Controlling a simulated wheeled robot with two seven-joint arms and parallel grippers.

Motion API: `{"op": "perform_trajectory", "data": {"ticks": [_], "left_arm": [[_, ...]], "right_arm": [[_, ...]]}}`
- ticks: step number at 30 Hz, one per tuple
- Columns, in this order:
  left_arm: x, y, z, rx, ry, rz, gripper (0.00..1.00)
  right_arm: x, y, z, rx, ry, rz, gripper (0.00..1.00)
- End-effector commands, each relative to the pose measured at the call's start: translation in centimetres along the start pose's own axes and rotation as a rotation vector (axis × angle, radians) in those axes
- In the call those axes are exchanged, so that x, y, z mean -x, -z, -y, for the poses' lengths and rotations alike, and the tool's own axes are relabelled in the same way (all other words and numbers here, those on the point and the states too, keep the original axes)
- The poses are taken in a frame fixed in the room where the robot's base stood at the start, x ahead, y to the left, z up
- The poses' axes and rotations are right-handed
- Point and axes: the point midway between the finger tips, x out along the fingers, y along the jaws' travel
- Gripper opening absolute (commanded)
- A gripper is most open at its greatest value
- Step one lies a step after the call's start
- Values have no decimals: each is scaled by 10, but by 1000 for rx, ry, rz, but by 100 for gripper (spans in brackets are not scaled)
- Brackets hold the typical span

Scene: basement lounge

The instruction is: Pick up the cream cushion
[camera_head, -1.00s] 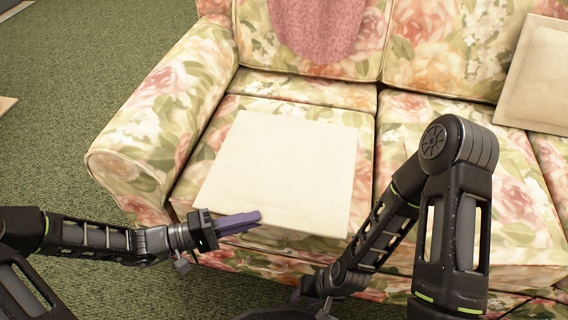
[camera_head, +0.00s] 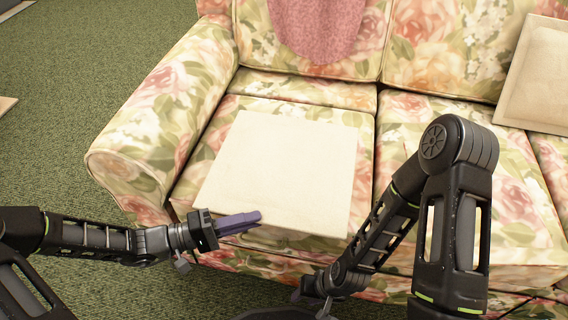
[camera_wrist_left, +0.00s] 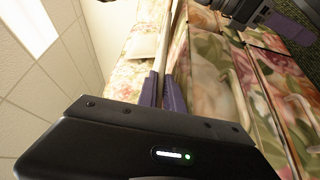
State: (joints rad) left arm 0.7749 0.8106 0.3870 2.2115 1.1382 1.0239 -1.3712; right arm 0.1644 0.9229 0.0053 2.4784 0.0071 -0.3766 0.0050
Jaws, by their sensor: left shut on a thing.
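The cream cushion (camera_head: 281,172) is a flat, pale square lying on the left seat of the floral sofa, its near edge at the seat's front. My left gripper (camera_head: 240,222) is at the cushion's near left corner, shut on its edge. In the left wrist view its purple fingers (camera_wrist_left: 163,92) stand on both sides of the thin cushion edge (camera_wrist_left: 165,40). My right arm is bent in front of the sofa. Part of my right gripper, with a purple finger (camera_wrist_left: 290,27), shows at the top right of the left wrist view; its opening is unclear.
The floral sofa (camera_head: 160,120) has a rounded left armrest. A beige cushion (camera_head: 540,80) leans at the back right. A pink cloth (camera_head: 318,25) hangs over the backrest. Green carpet (camera_head: 80,110) is open at the left.

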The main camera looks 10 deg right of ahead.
Motion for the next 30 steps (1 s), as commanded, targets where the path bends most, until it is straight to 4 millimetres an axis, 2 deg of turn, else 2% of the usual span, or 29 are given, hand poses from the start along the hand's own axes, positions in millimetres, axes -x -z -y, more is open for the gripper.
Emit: {"op": "perform_trajectory", "data": {"ticks": [9, 13, 17, 24, 30], "left_arm": [[0, 0, -1, -1, -1, 1, 0], [0, 0, -10, -2, -1, 1, 0], [0, 0, -31, -4, -1, 0, 0], [0, 0, -78, -5, 0, 1, 0], [0, 0, -100, -2, -1, 1, 0]], "right_arm": [[1, 0, 0, 0, 0, 0, 36], [5, 0, 2, 0, 0, 2, 36], [15, -1, 5, 1, 0, 6, 36], [35, -5, 13, 5, 3, 18, 36], [41, -7, 17, 9, 6, 25, 36]]}}
